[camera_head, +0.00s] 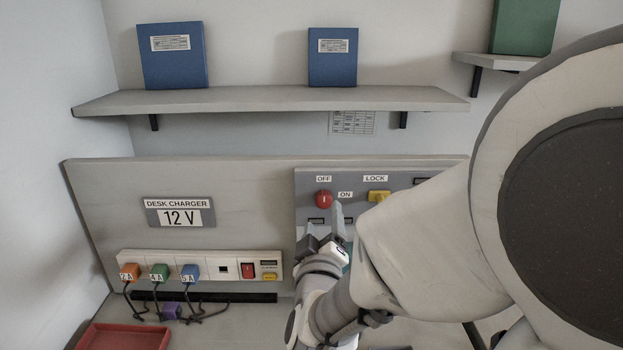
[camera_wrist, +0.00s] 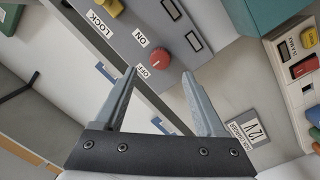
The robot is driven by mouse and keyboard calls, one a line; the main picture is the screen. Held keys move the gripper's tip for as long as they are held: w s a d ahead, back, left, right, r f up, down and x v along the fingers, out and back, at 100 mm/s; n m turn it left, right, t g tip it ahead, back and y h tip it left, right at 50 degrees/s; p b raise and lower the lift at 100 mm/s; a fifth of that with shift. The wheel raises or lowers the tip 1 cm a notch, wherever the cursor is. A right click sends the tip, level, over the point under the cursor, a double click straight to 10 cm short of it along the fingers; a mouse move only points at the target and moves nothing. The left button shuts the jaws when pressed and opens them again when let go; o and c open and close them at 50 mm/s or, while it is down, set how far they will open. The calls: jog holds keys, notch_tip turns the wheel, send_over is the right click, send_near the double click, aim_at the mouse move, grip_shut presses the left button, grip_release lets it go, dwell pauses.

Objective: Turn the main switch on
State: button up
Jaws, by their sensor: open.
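The main switch looks to be the red round knob (camera_head: 324,199) on the grey panel (camera_head: 306,185), with an OFF label above it and an ON label to its right. A pale mark on the knob appears to point up towards OFF. The wrist view shows the same knob (camera_wrist: 160,58) between and beyond my fingertips. My gripper (camera_wrist: 158,73) is open and empty. In the head view my gripper (camera_head: 328,230) is just below the knob, with one finger near its lower right. I cannot tell whether it touches. My arm hides the panel's lower right.
A yellow LOCK knob (camera_head: 379,196) is right of the red knob. A charger strip (camera_head: 212,268) with several coloured plugs and cables lies lower left. A shelf (camera_head: 270,100) with blue binders is above. A red tray (camera_head: 122,338) is at bottom left.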

aim_at(323, 202)
jog(key=w, duration=0.6)
jog(key=shift+d, duration=0.2)
jog(key=shift+s, duration=0.1)
grip_shut()
